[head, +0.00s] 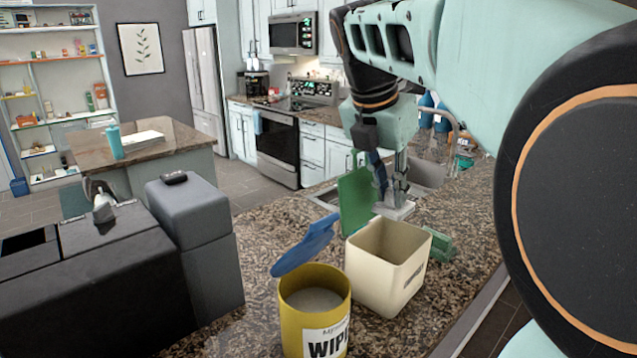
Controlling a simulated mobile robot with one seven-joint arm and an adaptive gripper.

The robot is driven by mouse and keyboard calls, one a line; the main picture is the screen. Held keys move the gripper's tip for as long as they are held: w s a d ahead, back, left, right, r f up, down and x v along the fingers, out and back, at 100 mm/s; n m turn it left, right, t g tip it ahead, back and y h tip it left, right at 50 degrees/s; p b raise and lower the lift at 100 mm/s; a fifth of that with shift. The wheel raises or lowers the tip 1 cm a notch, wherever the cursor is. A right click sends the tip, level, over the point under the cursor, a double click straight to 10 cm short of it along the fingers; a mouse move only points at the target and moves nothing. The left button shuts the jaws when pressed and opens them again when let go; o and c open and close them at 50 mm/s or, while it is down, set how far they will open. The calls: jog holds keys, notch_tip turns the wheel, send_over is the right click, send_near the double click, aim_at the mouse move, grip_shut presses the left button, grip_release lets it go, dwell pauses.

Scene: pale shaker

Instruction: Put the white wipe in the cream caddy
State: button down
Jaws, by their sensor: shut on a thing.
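The cream caddy (372,280) stands open and upright on the granite counter, and its visible inside looks empty. My gripper (397,198) points down just behind the caddy, near the sink. It is shut on the white wipe (401,211), a flat pale piece at the fingertips. The wipe is beyond the caddy's back rim, and the caddy hides part of the space below it. I cannot tell whether the wipe touches the counter.
A green upright panel (356,201) is behind the caddy's left side. A green object (441,245) lies right of it. The sink (428,174) is behind.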

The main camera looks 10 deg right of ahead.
notch_tip(320, 180, down, 17)
jog(key=b, duration=0.9)
jog(key=shift+f+b, duration=0.1)
jog(key=shift+b, duration=0.3)
jog(key=c, duration=1.8)
grip_release()
jog(key=shift+o, duration=0.2)
